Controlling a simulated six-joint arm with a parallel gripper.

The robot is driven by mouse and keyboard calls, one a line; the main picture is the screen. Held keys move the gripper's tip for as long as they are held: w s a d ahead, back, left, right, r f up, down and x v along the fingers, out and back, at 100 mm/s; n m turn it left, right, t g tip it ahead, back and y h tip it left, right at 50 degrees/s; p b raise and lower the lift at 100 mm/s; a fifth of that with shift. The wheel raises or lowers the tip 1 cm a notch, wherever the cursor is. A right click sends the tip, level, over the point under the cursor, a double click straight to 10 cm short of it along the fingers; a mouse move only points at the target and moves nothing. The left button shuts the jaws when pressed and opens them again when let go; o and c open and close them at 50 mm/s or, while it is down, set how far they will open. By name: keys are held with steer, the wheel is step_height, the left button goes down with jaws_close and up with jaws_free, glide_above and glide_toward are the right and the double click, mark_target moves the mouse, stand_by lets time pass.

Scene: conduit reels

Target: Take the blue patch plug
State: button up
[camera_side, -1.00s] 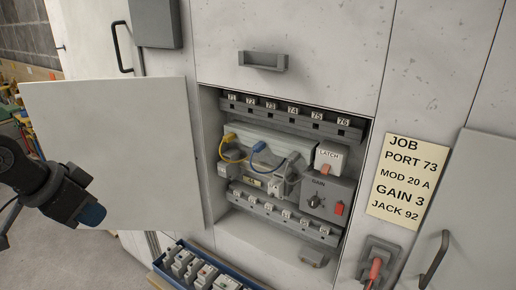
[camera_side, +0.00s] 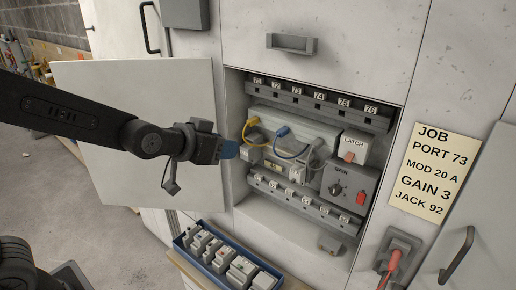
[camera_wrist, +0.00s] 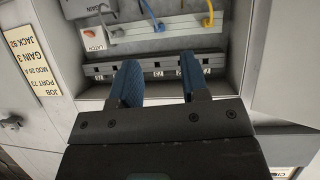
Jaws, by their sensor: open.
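The blue patch plug (camera_side: 282,132) sits at the front of a light grey unit (camera_side: 310,124) inside the open cabinet bay, with a blue cable hanging from it. It is right of the yellow plug (camera_side: 251,122). In the wrist view, which is upside down, the blue plug (camera_wrist: 159,25) shows beyond my fingertips, left of the yellow plug (camera_wrist: 207,21). My gripper (camera_side: 230,150) is in front of the bay's left side, left of and apart from the blue plug. In the wrist view my gripper (camera_wrist: 159,62) has its two blue fingers spread with nothing between them.
The open cabinet door (camera_side: 140,110) stands behind my arm. A numbered port rail (camera_side: 305,96) runs above the plugs and a jack rail (camera_side: 300,198) below. A latch block (camera_side: 353,148) and gain box (camera_side: 350,183) stand right. A blue tray (camera_side: 232,258) of modules lies below.

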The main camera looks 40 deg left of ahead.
mark_target(279, 135)
steer(key=shift+w+d+f+t+y, duration=0.15)
steer(key=shift+w+d+f+t, duration=0.5)
steer(key=shift+w, duration=2.35)
steer(key=shift+w+d+f+t+y, duration=0.2)
steer(key=shift+w+f+t, duration=0.75)
steer(key=shift+w, duration=2)
steer(key=shift+w+d+f+t+y, duration=0.15)
steer(key=shift+w+d+f+t, duration=0.65)
steer(key=shift+w, duration=2.2)
steer(key=shift+a+r+t, duration=0.3)
steer(key=shift+a, duration=0.05)
jaws_close()
steer(key=shift+s, duration=1)
steer(key=s, duration=0.6)
